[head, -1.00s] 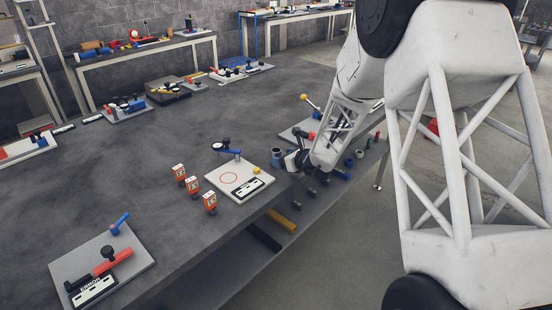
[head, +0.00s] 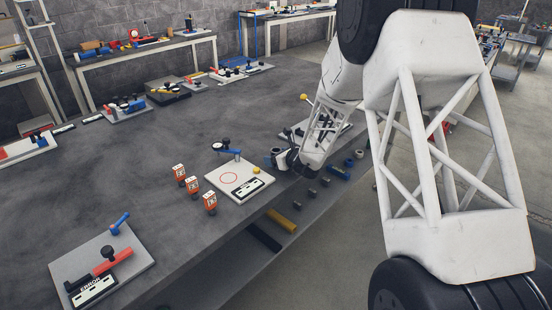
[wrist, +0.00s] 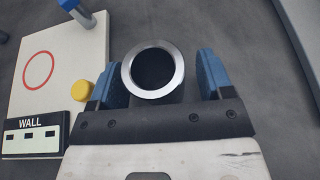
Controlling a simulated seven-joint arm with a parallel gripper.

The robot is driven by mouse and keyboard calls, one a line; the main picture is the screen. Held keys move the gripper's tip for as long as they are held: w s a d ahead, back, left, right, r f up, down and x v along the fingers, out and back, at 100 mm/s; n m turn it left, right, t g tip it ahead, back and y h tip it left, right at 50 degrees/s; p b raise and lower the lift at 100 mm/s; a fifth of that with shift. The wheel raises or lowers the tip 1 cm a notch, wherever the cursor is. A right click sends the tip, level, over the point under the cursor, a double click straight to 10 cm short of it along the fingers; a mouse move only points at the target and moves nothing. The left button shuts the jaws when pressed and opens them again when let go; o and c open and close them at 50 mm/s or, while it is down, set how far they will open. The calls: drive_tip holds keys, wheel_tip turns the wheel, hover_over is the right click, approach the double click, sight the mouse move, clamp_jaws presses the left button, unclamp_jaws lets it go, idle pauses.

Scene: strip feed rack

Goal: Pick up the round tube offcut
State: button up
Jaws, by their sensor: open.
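The round tube offcut (wrist: 152,94) stands upright in the wrist view, with a bright ring rim and a dark hollow. My gripper (wrist: 161,62) has its two blue fingers apart, one on each side of the tube. There is a visible gap on the right; the left finger is close to the tube, and contact cannot be told. The tube's lower part is hidden by the gripper body. In the head view the tube (head: 277,155) shows beside my gripper (head: 287,160), near the table's right edge.
A white board with a red circle (head: 239,188), marked WALL, lies left of the tube. A yellow knob (wrist: 81,90) sits near the left finger. Three orange-white blocks stand farther left. The table's middle is clear.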

sight(276, 148)
drive_tip(key=c, duration=1.3)
drive_tip(key=shift+r, duration=0.15)
drive_tip(key=shift+r, duration=0.75)
wheel_tip(276, 148, up, 2)
drive_tip(key=s+d, duration=0.1)
drive_tip(key=s, duration=0.4)
drive_tip(key=s+d, duration=0.1)
drive_tip(key=s, duration=0.4)
drive_tip(key=s+r, duration=0.1)
drive_tip(key=s, duration=0.4)
drive_tip(key=shift+s+d+r, duration=0.1)
drive_tip(key=shift+s+d, duration=0.25)
drive_tip(key=shift+d, duration=0.05)
